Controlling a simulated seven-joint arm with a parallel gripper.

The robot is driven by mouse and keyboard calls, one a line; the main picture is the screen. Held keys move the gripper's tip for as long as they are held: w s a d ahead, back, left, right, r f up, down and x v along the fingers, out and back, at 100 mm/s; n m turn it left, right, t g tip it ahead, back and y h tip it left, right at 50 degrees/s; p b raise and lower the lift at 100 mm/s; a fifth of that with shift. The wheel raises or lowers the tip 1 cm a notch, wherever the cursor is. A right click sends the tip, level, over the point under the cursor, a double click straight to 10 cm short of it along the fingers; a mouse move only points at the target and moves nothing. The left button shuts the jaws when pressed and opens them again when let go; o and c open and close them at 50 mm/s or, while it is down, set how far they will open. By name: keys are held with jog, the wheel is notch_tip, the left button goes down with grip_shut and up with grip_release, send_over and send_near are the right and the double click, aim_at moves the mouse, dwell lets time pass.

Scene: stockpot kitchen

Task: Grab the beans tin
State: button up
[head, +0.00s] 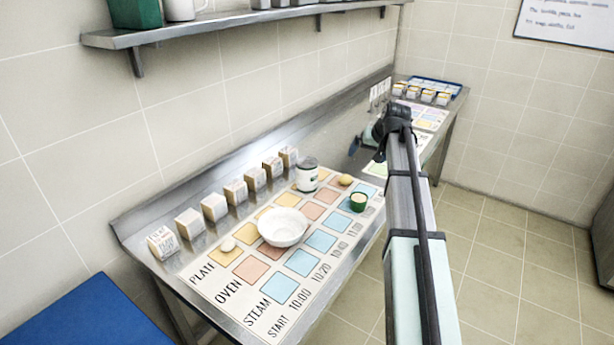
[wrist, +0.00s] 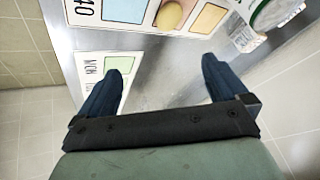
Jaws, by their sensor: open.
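A white tin with a dark green band (head: 307,175) stands upright on the printed mat (head: 208,283), behind and right of a white bowl (head: 283,227). I cannot read its label. A small green tin or cup (head: 358,202) stands further right on the mat; which one holds beans I cannot tell. My gripper (head: 366,143) is beyond and right of both, above the counter. In the wrist view my gripper (wrist: 158,78) is open and empty over bare steel. A white and green round thing (wrist: 275,12), probably the white tin, is cut off at the top right there.
Several small cartons (head: 214,207) stand in a row along the mat's back edge. A yellowish round item (head: 345,180) lies between the tins and also shows in the wrist view (wrist: 169,16). A wall shelf (head: 240,20) hangs above. More cartons (head: 428,96) stand at the far end.

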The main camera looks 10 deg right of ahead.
aim_at(306, 162)
jog(key=w+a+r+n+h, duration=0.1)
jog(key=a+r+n, duration=0.25)
jog(key=a, duration=1.55)
jog(key=shift+m, duration=0.25)
jog(key=x, duration=0.7)
jog(key=shift+w+f, duration=0.1)
jog(key=shift+w, duration=0.5)
jog(key=shift+w+f, duration=0.15)
jog(key=shift+f, duration=0.6)
jog(key=x, duration=0.4)
jog(key=shift+d+f, duration=0.2)
jog(key=shift+d, duration=0.05)
jog(key=shift+s, duration=0.25)
jog(key=c, duration=1.2)
jog(key=shift+c, duration=0.3)
jog(key=shift+r, duration=0.2)
